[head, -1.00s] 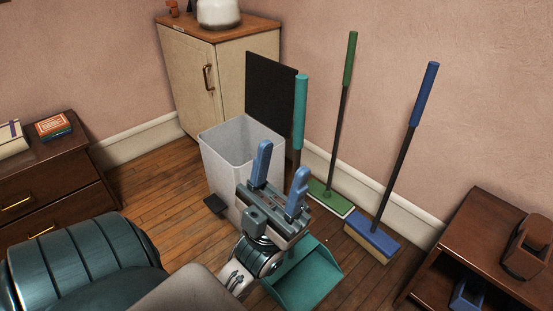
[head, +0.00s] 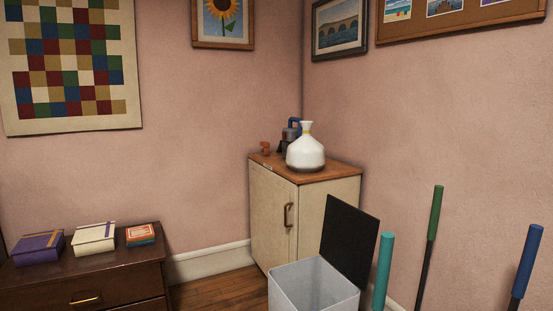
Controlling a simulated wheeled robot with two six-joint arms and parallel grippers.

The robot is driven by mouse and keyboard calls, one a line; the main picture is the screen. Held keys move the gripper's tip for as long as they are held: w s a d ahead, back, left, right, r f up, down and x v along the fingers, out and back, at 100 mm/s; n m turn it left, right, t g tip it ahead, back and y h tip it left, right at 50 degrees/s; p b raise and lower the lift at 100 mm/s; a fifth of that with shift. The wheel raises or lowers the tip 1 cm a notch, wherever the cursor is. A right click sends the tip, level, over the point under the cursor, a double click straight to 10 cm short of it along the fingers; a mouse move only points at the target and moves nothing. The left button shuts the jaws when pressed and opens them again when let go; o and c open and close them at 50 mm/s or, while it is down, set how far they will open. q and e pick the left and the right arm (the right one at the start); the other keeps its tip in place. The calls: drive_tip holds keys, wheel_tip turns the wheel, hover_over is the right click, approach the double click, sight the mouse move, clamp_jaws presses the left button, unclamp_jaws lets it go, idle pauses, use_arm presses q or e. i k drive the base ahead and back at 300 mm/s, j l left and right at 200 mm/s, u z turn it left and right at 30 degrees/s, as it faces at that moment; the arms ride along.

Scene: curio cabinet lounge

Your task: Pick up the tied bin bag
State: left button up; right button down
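I see no tied bin bag in the head view. A light grey bin (head: 312,287) stands in front of the corner cabinet with its black lid (head: 349,241) raised at the back. The part of its inside that shows looks empty, and its lower part is cut off by the picture's edge. Neither of my grippers is in the head view now.
A cream cabinet (head: 270,222) with a white vase (head: 306,150) on top fills the corner. Teal (head: 383,270), green (head: 434,215) and blue (head: 527,262) handles stand at right. A dark dresser (head: 60,289) with several boxes or books is at left.

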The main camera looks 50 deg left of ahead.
sight(305, 154)
drive_tip(key=u, duration=1.5)
